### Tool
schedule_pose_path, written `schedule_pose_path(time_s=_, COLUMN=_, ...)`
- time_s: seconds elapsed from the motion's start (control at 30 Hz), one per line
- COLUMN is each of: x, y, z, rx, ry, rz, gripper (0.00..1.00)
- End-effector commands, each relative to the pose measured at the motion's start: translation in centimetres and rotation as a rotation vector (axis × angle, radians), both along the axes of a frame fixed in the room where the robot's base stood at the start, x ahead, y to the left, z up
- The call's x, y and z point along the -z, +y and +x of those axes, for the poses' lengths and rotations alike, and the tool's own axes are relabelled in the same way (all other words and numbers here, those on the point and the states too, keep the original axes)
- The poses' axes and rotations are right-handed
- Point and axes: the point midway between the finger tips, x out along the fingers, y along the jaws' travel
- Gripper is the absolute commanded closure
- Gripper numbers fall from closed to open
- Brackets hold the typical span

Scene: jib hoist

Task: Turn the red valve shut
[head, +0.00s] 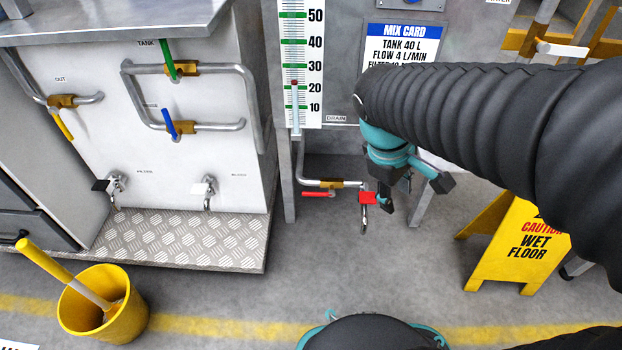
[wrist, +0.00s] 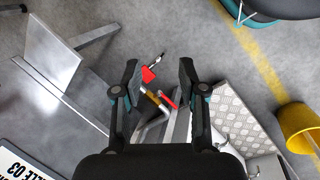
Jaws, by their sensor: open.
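The red valve's lever (head: 318,194) is low under the tank, on the drain pipe by the brass valve body (head: 332,184). It points left, roughly along the pipe. My gripper (head: 408,206) is open and empty, right of the valve and apart from the lever. My arm hides part of the area right of the valve.
Metal legs (head: 290,180) flank the drain pipe. A chequer-plate step (head: 190,238) lies to the left, with a yellow bucket (head: 125,318) before it. A yellow wet-floor sign (head: 510,250) stands to the right. The floor in front of the valve is clear.

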Motion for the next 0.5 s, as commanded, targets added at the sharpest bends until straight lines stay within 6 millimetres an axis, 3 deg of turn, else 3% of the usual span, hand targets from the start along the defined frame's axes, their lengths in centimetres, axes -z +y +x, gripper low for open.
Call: schedule_pose_path(time_s=0.5, x=5.5, y=5.4, z=8.6, rx=-0.730, ry=0.560, rz=-0.481, gripper=0.59)
